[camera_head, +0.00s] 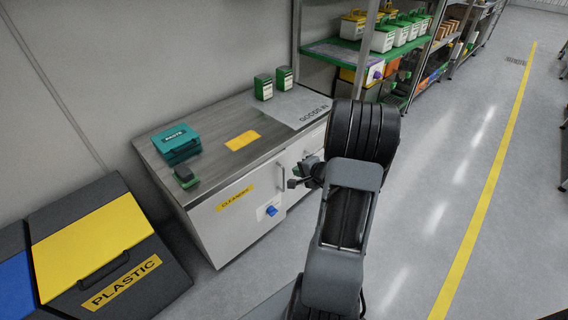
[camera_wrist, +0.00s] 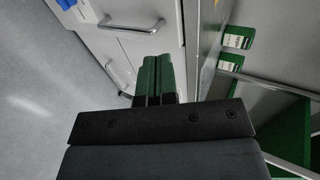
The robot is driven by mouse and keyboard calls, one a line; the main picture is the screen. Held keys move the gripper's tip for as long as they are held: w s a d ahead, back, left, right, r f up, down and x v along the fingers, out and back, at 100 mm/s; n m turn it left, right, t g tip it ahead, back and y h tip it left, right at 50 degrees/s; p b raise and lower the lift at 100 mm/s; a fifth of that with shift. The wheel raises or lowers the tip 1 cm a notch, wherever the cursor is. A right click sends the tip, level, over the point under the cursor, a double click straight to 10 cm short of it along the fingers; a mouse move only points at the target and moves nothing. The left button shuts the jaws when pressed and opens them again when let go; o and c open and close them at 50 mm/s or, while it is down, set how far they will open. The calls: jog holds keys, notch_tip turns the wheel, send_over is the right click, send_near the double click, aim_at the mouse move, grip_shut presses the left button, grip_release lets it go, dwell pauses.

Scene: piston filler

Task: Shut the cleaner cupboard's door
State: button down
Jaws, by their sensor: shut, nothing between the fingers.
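My gripper (camera_head: 293,183) is in front of the cupboard, right of the label. Its green fingers (camera_wrist: 157,76) are together and empty in the wrist view. White fronts (camera_wrist: 150,55) with two bar handles show beyond them there. I cannot tell whether the fingers touch a front.
The bench top (camera_head: 215,125) holds a teal box (camera_head: 177,146), a dark green item (camera_head: 186,178) and two green-white containers. A yellow-lidded PLASTIC bin (camera_head: 90,245) stands at the left. A loaded shelf rack (camera_head: 345,50) is beyond the bench. The floor at the right is clear.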

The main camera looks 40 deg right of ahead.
jog(key=b, duration=0.2)
send_near(272, 161)
notch_tip(272, 161, down, 4)
jog(key=w, duration=0.5)
jog(key=shift+w+a, duration=0.1)
jog(key=shift+a, duration=0.3)
jog(key=shift+w, duration=0.4)
